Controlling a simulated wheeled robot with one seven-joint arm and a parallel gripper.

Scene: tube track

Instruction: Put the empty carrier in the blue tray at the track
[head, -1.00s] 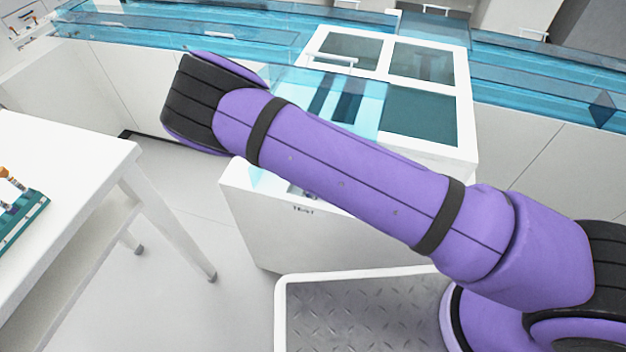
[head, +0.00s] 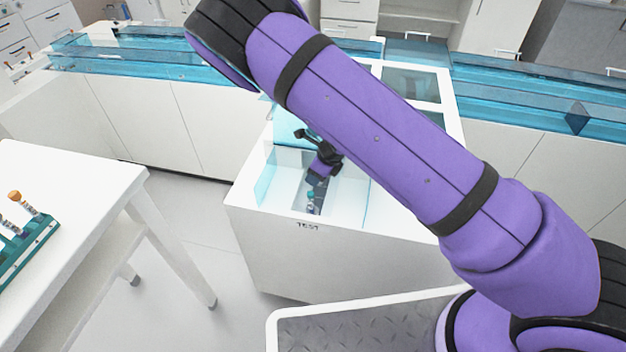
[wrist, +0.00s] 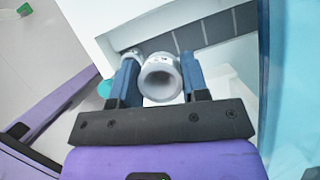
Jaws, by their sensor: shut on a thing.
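In the wrist view the two blue fingers of my gripper (wrist: 160,68) are shut on the empty carrier (wrist: 160,82), a pale grey round holder with an open, hollow top. A dark segmented track (wrist: 198,36) runs beyond it, in a white recess. In the head view my gripper (head: 316,183) points down into the recess at the front of the white station marked TEST. A small teal-topped item (head: 311,197) stands on the dark strip just in front of it. The held carrier is hidden there. I cannot tell whether it touches the track. I cannot make out the blue tray.
Clear blue guard panels (head: 267,178) stand around the recess, close to my gripper. A white table (head: 75,178) at the left bears a green rack (head: 28,252) with tubes. Bare floor lies between table and station. A second pale ring (wrist: 134,53) shows beside the left finger.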

